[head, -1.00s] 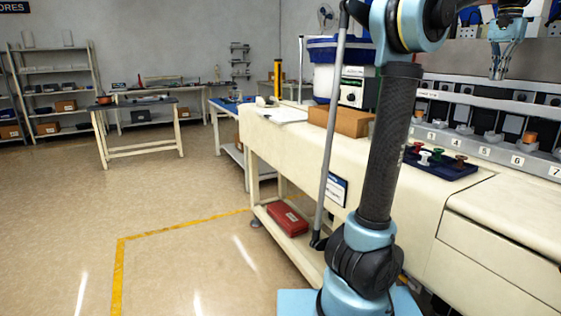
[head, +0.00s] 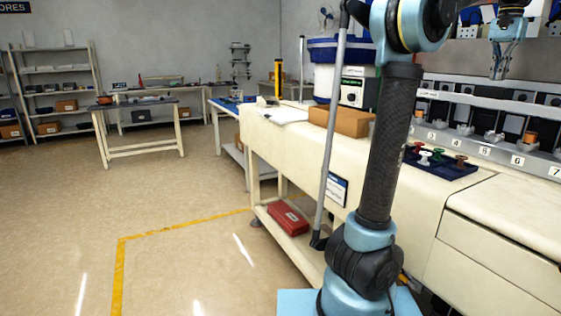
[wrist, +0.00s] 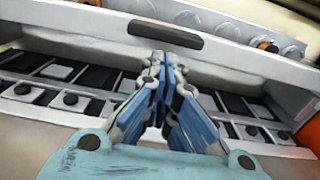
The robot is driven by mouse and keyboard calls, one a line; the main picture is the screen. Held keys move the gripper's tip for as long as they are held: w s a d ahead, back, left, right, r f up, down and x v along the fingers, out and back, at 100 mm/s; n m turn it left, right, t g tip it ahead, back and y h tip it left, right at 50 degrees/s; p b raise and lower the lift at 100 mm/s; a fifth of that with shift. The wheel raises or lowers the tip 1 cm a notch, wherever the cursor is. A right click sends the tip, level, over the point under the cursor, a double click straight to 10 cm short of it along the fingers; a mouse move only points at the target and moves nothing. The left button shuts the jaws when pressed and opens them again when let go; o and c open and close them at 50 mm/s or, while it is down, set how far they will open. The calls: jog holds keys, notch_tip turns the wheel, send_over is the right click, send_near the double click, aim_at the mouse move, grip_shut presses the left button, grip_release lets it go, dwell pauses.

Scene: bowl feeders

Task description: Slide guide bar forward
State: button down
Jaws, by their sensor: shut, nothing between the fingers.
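My gripper (head: 497,76) hangs at the top right in the head view, over the feeder bench. In the wrist view my gripper (wrist: 162,60) is shut and empty, its fingertips together at the centre. A pale bar (wrist: 235,62) with a dark handle-like pad (wrist: 165,34) crosses the wrist view just beyond the fingertips. It may be the guide bar, but I cannot be sure. I cannot tell whether the fingertips touch it. In the head view a long grey rail (head: 455,98) runs along the feeders below my gripper.
A row of dark and light feeder slots (wrist: 62,72) lies on both sides of my gripper. A dark blue tray (head: 459,171) with several coloured spools sits on the cream bench. A brown box (head: 350,122) stands farther left. An orange part (wrist: 308,133) shows at the wrist view's right edge.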

aim_at(494, 89)
jog(key=shift+f, duration=0.1)
jog(key=shift+f, duration=2.55)
jog(key=shift+s, duration=0.1)
jog(key=shift+s+a, duration=0.15)
jog(key=shift+a, duration=0.25)
jog(key=shift+d, duration=0.15)
jog(key=shift+d+f, duration=0.1)
jog(key=shift+d, duration=0.1)
jog(key=shift+w+d+r, duration=0.1)
jog(key=shift+w+r, duration=0.15)
jog(key=shift+r, duration=0.05)
notch_tip(494, 89, up, 9)
jog(key=shift+f, duration=0.2)
